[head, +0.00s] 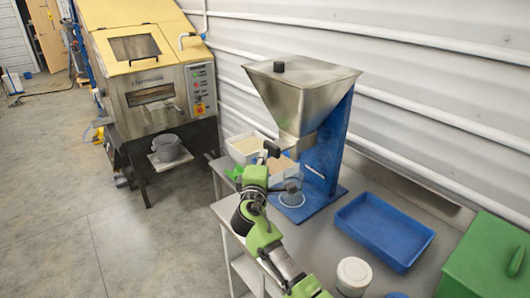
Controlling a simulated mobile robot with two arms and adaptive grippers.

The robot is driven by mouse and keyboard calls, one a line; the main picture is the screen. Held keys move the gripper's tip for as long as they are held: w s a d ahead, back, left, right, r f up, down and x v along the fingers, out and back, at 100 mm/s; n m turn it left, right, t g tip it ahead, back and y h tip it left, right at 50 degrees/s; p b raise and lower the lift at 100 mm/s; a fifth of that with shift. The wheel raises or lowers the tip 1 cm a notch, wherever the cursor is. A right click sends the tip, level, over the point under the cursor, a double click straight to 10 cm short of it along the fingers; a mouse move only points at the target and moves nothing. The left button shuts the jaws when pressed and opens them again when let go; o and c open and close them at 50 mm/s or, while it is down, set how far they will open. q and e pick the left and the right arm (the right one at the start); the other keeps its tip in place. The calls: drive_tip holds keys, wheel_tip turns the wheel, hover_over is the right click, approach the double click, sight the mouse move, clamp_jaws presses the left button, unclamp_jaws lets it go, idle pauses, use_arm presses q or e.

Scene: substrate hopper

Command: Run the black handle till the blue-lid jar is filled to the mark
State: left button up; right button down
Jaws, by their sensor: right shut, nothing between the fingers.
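The steel hopper (302,88) stands on a blue stand (334,150) on the bench. A black handle (271,148) sticks out at the left of its outlet. My right gripper (262,158) is shut and empty, with its tips close by the handle; whether they touch it I cannot tell. A clear jar (291,198) stands on the stand's base under the outlet, partly behind my right arm. Its mark and fill level are too small to read. A blue round thing (396,295), possibly a lid, is cut off at the bottom edge. My left gripper is out of view.
A blue tray (345,222), a white-lidded jar (353,272) and a green box (490,262) stand on the right part of the bench (322,240). White bins (243,146) stand behind my gripper. A yellow and steel machine (150,75) stands at left; the floor before it is clear.

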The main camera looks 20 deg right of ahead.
sight(274, 154)
drive_tip(key=shift+w+d, duration=0.1)
drive_tip(key=shift+d, duration=0.3)
drive_tip(key=d, duration=0.1)
drive_tip(key=w+d, duration=0.1)
drive_tip(key=d, duration=0.1)
drive_tip(key=shift+b, duration=0.3)
drive_tip(key=shift+w+d, duration=0.1)
drive_tip(key=shift+d, duration=0.05)
drive_tip(key=shift+d+r, duration=0.1)
idle(1.9)
idle(1.8)
